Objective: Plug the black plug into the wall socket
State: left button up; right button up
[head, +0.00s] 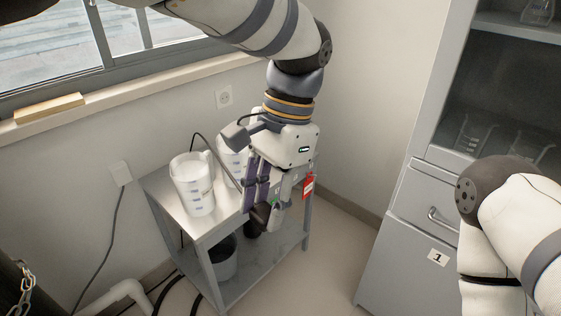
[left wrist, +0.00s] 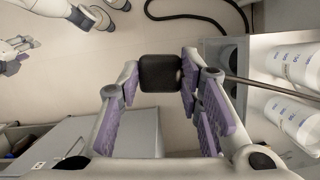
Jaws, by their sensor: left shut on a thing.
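My left gripper (head: 262,207) is in front of the metal cart, shut on the black plug (head: 260,214). In the left wrist view, the plug (left wrist: 160,73) shows as a dark rounded block between the purple fingertips. The wall socket (head: 224,96) is a white plate on the wall under the window, up and left of the gripper and apart from the plug. The plug's prongs cannot be made out. In the head view my right arm shows at the right without its gripper. A purple-fingered gripper, likely my right one (left wrist: 12,64), is at the left wrist view's edge.
Two white jugs (head: 193,184) (head: 231,155) stand on the metal cart (head: 224,223). A dark bin (head: 222,257) is on its lower shelf. A second wall plate (head: 120,173) has a cable hanging from it. A red tag (head: 308,187) shows beside the gripper. A grey cabinet (head: 400,245) stands right.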

aim_at(257, 216)
pick_arm(q)
jog(key=f+m, duration=0.1)
jog(key=m, duration=0.1)
jog(key=s+a+f+m+t, duration=0.1)
jog(key=m, duration=0.2)
jog(key=a+f+m, duration=0.1)
jog(key=m, duration=0.1)
jog(key=shift+s+f+m+t+y, duration=0.2)
jog(key=shift+f+m+t+y, duration=0.1)
jog(key=shift+f+t, duration=0.1)
jog(key=s+a+f+n+g+h, duration=0.1)
jog(key=s+a+f+n, duration=0.1)
jog(key=a+n, duration=0.4)
jog(key=s+a+f+n+g+h, duration=0.2)
jog(key=s+a+n, duration=0.2)
jog(key=n, duration=0.7)
jog(key=a, duration=0.2)
jog(key=shift+a+f, duration=0.2)
jog(key=shift+a, duration=0.15)
jog(key=shift+s, duration=0.15)
